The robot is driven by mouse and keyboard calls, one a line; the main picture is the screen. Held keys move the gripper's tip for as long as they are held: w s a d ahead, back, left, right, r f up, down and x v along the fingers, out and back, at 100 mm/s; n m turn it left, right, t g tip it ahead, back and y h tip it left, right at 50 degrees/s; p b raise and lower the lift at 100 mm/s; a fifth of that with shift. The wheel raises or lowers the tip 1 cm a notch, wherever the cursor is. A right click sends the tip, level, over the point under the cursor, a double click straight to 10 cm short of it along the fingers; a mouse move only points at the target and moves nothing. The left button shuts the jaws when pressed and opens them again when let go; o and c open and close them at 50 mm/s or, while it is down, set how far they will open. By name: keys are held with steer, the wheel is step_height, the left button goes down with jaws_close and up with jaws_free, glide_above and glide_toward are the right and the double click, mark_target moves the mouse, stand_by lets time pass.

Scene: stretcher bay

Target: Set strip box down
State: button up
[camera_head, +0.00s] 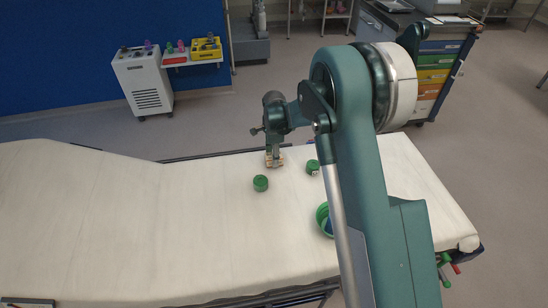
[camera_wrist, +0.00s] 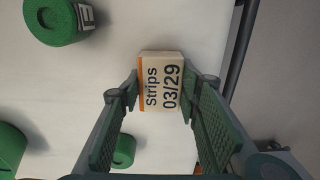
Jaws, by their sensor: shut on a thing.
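The strip box (camera_wrist: 161,85) is a small whitish box with an orange edge and the print "Strips 03/29". It sits between the two fingertips of my gripper (camera_wrist: 162,90) in the wrist view, and the fingers are shut on its sides. In the head view my gripper (camera_head: 274,155) points down over the far edge area of the white stretcher (camera_head: 180,225), with the strip box (camera_head: 275,162) low at its tips. I cannot tell whether the box touches the stretcher's surface. The box's underside is hidden.
A green round piece (camera_head: 261,184) lies just nearer than the box. A green piece with a label (camera_head: 313,167) lies to its right. A green bowl (camera_head: 322,214) is partly hidden by my arm. The stretcher's left side is clear. A dark rail (camera_wrist: 245,45) runs along the edge.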

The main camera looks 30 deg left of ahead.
steer(key=o, duration=0.9)
steer(key=shift+f, duration=0.1)
steer(key=shift+c, duration=0.2)
step_height(320, 180, up, 12)
steer(key=p, duration=0.2)
stand_by(0.4)
steer(key=shift+r, duration=0.2)
